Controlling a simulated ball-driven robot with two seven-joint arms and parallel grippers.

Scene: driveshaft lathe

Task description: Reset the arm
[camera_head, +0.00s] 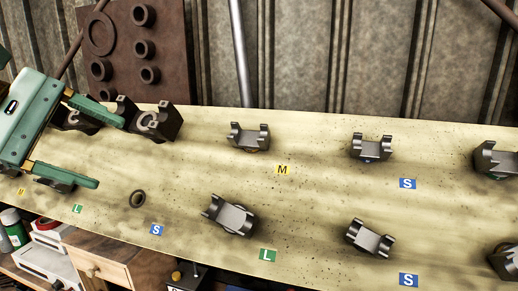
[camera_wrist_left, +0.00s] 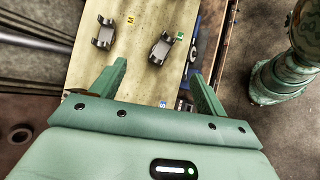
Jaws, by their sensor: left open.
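My left gripper (camera_head: 97,145) comes in from the left in the head view, over the left end of the bench. Its two green fingers are spread apart with nothing between them. Dark metal blocks sit behind and under it, partly covered. In the left wrist view the same gripper (camera_wrist_left: 158,82) is open above the bench top, with two dark yoke parts beyond its fingertips, apart from them. My right gripper is not in view.
A dark block (camera_head: 155,122) stands near the gripper. A rusty plate (camera_head: 165,45) stands behind. Drawers (camera_head: 100,262) are below.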

